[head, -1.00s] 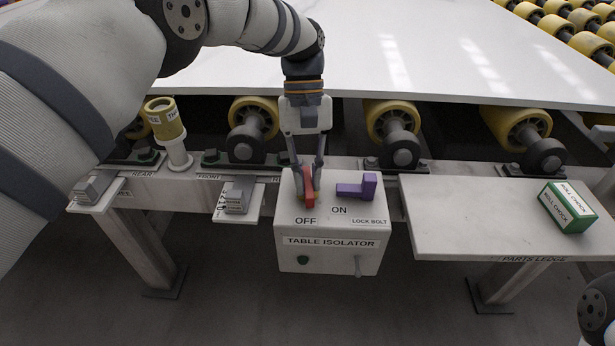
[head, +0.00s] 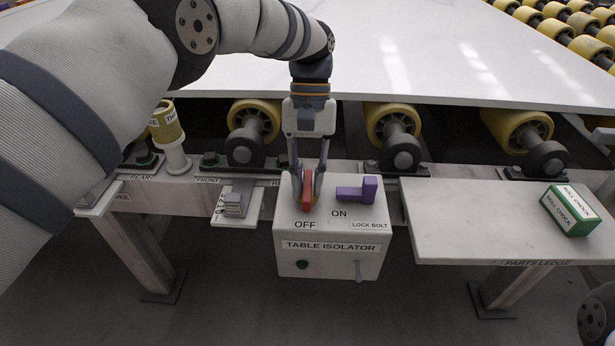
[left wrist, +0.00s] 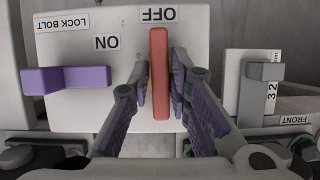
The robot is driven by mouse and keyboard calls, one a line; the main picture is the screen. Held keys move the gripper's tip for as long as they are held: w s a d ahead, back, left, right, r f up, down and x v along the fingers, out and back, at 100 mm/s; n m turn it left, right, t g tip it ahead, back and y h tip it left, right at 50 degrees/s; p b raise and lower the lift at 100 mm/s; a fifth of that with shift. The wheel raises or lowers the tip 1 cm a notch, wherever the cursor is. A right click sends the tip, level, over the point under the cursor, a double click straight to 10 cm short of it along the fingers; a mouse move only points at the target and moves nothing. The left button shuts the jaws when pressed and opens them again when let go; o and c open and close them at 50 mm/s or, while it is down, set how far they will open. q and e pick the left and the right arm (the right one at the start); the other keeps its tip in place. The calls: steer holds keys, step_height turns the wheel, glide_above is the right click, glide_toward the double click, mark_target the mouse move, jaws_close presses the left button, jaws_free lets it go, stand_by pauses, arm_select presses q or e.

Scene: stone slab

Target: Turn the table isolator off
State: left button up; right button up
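The table isolator (head: 330,257) is a pale box with a red handle (head: 307,192) on its sloped top. The red handle also shows in the left wrist view (left wrist: 160,75), straight and with one end at the OFF label (left wrist: 158,14). The ON label (left wrist: 107,43) is off to one side. My left gripper (head: 308,196) has one finger on each side of the handle; in the left wrist view its fingers (left wrist: 160,88) lie very close to it. Whether they press on it is unclear. My right gripper is not in view.
A purple lock bolt (head: 357,190) lies beside the handle on the box top. A small grey switch (head: 235,203) stands on a plate to the left. A green and white roll chock (head: 570,210) sits on the parts ledge (head: 470,222). A large white slab (head: 420,60) lies behind, over yellow rollers.

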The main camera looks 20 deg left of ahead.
mark_target(307, 183)
arm_select(q)
steer(key=shift+o, duration=0.5)
steer(key=shift+f, duration=0.1)
steer(key=shift+r, duration=0.2)
step_height(307, 183, up, 10)
steer(key=shift+f, duration=0.15)
